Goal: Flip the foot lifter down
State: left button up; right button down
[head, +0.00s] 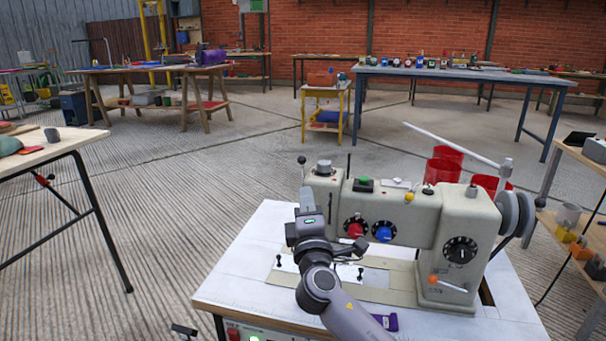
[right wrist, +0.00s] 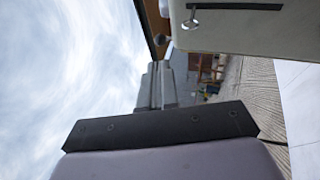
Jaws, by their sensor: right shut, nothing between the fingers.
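The sewing machine (head: 400,215) stands on a white-topped table. A short lever with a dark ball tip (head: 301,160) stands up at its left end; I cannot tell for sure whether it is the foot lifter. My right gripper (head: 307,198) is shut and empty, in front of the machine head's left end, below that ball tip. In the right wrist view its closed fingers (right wrist: 155,85) are beside the pale machine body (right wrist: 235,28), which carries a small metal lever (right wrist: 191,18). The needle and presser foot are hidden behind my right arm. My left gripper is not in view.
The white tabletop (head: 237,262) is clear at the left. An orange-tipped lever (head: 433,280), dials and a thread wheel (head: 508,214) are on the machine's right. A wooden table (head: 45,152) stands at the left, with open floor between.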

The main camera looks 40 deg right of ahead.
aim_at(302, 163)
jog(key=b+x, duration=0.1)
jog(key=x, duration=0.5)
jog(key=shift+w+d+r, duration=0.1)
jog(key=shift+w+d, duration=0.15)
jog(key=shift+w, duration=0.1)
jog(key=shift+w+d+r, duration=0.1)
jog(key=shift+w+d, duration=0.1)
jog(key=shift+w, duration=0.15)
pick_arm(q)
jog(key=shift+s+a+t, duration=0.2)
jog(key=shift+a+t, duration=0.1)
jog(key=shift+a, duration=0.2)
pick_arm(e)
jog(key=shift+w+d+r, duration=0.15)
jog(key=shift+w+d, duration=0.05)
jog(key=shift+w, duration=0.15)
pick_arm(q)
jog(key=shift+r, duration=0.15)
pick_arm(e)
jog(key=shift+r, duration=0.1)
